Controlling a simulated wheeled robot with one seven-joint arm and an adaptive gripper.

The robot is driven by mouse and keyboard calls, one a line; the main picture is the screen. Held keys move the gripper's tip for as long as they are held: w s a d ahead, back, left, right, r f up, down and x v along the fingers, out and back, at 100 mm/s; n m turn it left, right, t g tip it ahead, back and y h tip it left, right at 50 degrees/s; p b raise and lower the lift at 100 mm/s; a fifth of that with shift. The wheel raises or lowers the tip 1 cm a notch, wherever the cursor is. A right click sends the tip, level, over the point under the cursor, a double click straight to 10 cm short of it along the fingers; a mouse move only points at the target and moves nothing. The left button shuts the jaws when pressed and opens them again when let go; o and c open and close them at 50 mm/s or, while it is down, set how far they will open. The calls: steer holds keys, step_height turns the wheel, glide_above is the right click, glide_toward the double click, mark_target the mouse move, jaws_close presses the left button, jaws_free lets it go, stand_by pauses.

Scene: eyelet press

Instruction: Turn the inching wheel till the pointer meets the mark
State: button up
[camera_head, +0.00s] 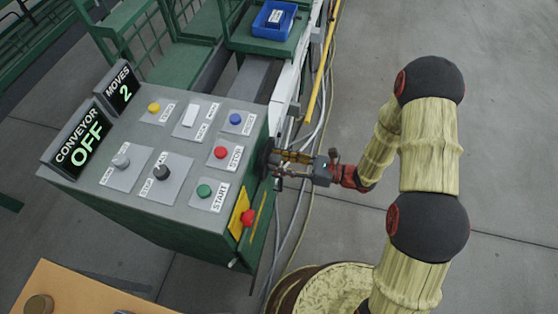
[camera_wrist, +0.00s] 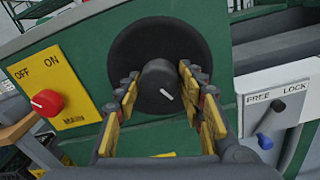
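The inching wheel is a black round disc (camera_wrist: 172,38) with a dark hub (camera_wrist: 158,78) on the green panel, in the wrist view. The hub carries a short white line (camera_wrist: 166,94) pointing to its lower right. I cannot make out a separate mark. My gripper (camera_wrist: 158,88) has its yellow-padded fingers either side of the hub, the tips very close to it. I cannot tell whether they touch it. In the head view my gripper (camera_head: 278,158) reaches the console's right side from the right, and the wheel (camera_head: 266,158) shows edge-on, partly hidden.
The console (camera_head: 150,190) carries several buttons and displays reading CONVEYOR OFF and MOVES 2. A red knob (camera_wrist: 47,102) on a yellow OFF/ON plate sits left of the wheel. A FREE/LOCK plate (camera_wrist: 285,84) is at right. Cables (camera_head: 311,140) run beside my gripper. The floor at right is clear.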

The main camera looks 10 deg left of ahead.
steer(key=shift+o, duration=1.4)
steer(key=d, duration=1.2)
steer(key=shift+s, duration=0.35)
steer(key=shift+w+a+f+n+p, duration=0.1)
steer(key=shift+a+n+p, duration=0.35)
steer(key=shift+a+p, duration=1.05)
steer(key=shift+w+a+r+n+p, duration=0.1)
steer(key=shift+a+n+p, duration=0.45)
steer(key=shift+a, duration=1.9)
steer(key=shift+w+a+f+n+p, duration=0.1)
steer(key=shift+a+n+p, duration=0.3)
steer(key=shift+a+p, duration=1.1)
steer(key=shift+a+b, duration=0.45)
steer(key=shift+b, duration=0.05)
